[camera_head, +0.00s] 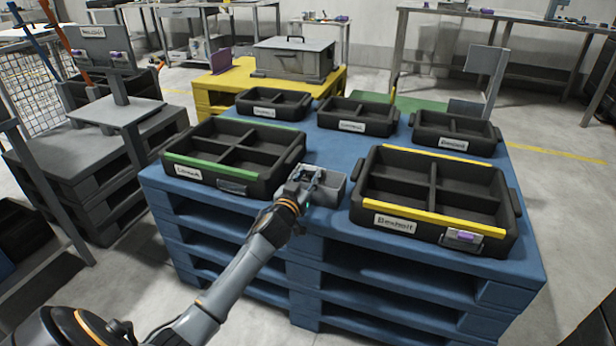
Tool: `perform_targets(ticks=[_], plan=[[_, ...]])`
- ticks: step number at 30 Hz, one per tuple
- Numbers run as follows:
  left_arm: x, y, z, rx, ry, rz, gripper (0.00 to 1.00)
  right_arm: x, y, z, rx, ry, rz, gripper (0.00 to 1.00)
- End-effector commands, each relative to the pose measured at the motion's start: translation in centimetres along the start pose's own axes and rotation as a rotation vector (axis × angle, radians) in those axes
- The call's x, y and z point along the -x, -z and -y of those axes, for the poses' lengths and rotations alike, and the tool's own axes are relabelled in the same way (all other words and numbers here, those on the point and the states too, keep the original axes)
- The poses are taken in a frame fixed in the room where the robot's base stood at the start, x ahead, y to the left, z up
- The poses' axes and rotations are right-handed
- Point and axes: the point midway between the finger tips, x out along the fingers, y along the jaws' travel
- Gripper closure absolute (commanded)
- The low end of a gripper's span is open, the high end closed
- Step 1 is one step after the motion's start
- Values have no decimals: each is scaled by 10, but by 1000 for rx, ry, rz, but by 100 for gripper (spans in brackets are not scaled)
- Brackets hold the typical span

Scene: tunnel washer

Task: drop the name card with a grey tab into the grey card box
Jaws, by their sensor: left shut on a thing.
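The grey card box (333,187) is a small open-topped box on the blue pallet, between the green-edged tray and the yellow-edged tray. My left gripper (312,178) reaches in from the lower left and is at the left part of the box opening. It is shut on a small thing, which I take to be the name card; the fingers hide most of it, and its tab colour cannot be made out. I cannot tell whether the held card is above the box or inside its rim. My right gripper is not in view.
The green-edged black tray (235,128) has an empty-looking holder (232,187) on its front. The yellow-edged tray (416,207) carries a purple-tabbed card (462,238). Several smaller black trays stand behind on the blue pallet (330,248). A grey lidded case (293,60) sits on the yellow pallet.

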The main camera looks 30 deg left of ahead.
Motion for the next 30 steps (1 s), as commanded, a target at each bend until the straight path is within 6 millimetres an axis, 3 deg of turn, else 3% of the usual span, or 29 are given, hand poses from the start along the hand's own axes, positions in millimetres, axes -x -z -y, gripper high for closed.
perform_targets(ticks=[4, 5, 8, 9, 20, 26, 30], plan=[[0, 1, 0, 0, 0, -1, 84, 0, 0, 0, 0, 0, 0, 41], [0, 1, 0, 0, 0, -1, 63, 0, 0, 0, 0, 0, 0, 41], [0, 1, 0, 0, 0, -1, 43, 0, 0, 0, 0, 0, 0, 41], [0, 1, 0, 0, 0, -1, 41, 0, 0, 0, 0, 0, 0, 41], [4, 0, 0, 0, 0, 1, 41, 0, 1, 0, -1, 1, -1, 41], [32, -1, 0, 0, -1, 1, 41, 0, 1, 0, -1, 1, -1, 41], [62, -1, 0, 2, 0, 2, 41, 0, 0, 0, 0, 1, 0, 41]])
